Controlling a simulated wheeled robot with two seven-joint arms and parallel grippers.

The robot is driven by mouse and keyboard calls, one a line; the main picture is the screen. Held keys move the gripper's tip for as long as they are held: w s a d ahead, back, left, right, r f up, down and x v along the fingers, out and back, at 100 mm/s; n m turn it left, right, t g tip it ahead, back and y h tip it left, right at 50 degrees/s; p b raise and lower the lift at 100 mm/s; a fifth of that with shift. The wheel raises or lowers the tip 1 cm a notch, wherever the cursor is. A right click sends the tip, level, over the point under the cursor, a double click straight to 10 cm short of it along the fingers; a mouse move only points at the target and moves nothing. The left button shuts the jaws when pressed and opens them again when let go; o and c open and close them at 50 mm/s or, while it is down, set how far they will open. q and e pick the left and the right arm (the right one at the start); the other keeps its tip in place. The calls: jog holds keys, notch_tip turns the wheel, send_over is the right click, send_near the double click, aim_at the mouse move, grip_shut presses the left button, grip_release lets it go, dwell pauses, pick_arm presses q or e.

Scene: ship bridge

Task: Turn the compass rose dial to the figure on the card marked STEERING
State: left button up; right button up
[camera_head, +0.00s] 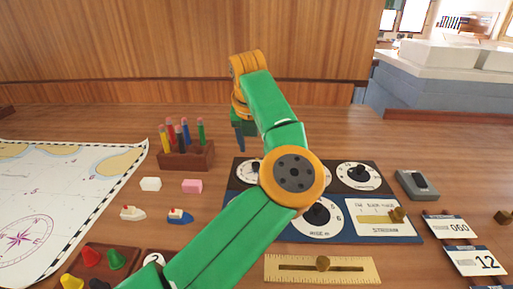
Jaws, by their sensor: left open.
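A panel (340,191) with several white dials lies on the desk. The front middle dial (318,217), with a dark knob, has a label below it that is too small to read surely. A back right dial (359,176) shows clear; a back left dial (253,167) is partly hidden by my left arm. Cards reading 060 (450,228) and 12 (477,262) lie to the right. My left gripper (240,142) is open and empty, pointing down behind the panel.
A pencil block (187,159), erasers, toy boats and a chart (60,200) lie left. A brass slider plate (345,270) is in front of the panel and a grey device (417,185) to its right. The wooden desk is clear at the back right.

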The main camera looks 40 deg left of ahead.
aim_at(256, 164)
pick_arm(q)
jog(key=x, duration=0.1)
jog(key=p+x, duration=0.1)
jog(key=x, duration=0.2)
jog(key=shift+s+d+f, duration=0.25)
jog(key=shift+s+f, duration=0.05)
jog(key=shift+f, duration=0.2)
jog(key=shift+w+a+f, duration=0.2)
jog(key=shift+w+f, duration=0.1)
jog(key=shift+f, duration=0.15)
jog(key=shift+s+d+r, duration=0.1)
jog(key=shift+s+r, duration=0.05)
grip_shut()
